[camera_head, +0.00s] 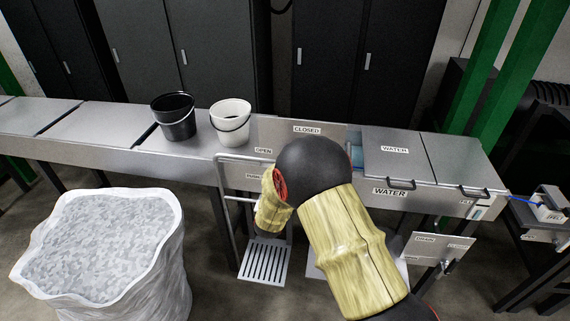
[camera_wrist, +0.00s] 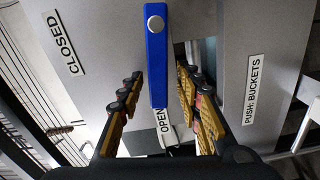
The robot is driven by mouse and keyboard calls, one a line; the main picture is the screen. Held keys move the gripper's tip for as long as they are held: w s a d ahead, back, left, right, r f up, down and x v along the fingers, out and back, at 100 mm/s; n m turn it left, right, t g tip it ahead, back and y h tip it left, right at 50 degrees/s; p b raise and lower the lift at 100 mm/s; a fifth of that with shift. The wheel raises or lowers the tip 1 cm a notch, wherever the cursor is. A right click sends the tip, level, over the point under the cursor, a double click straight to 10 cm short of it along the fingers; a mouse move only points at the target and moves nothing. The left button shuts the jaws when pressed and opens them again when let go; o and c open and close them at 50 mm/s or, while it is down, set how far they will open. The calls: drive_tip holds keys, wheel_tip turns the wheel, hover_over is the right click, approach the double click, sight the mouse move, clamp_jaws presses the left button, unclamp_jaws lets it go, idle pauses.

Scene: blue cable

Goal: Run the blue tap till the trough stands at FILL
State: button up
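The blue tap handle (camera_wrist: 157,65) is a flat bar on a round bolt in the wrist view. Its free end points at the OPEN label (camera_wrist: 163,127), away from the CLOSED label (camera_wrist: 72,45). My gripper (camera_wrist: 162,90) is open, its fingers on either side of the handle with gaps showing. In the head view my arm hides the tap and gripper. The metal trough carries a WATER label (camera_head: 389,192) and, at its right end, a FILL label (camera_head: 466,202) beside a small gauge (camera_head: 477,213). The gauge's level is too small to read.
A black bucket (camera_head: 174,117) and a white bucket (camera_head: 231,122) stand on the metal counter (camera_head: 100,128). A large white sack (camera_head: 105,255) of pale chunks stands at front left. A drain plate (camera_head: 438,247) hangs below the trough. Green posts (camera_head: 510,70) rise at right.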

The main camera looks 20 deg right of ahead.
drive_tip(key=v, duration=1.2)
idle(6.8)
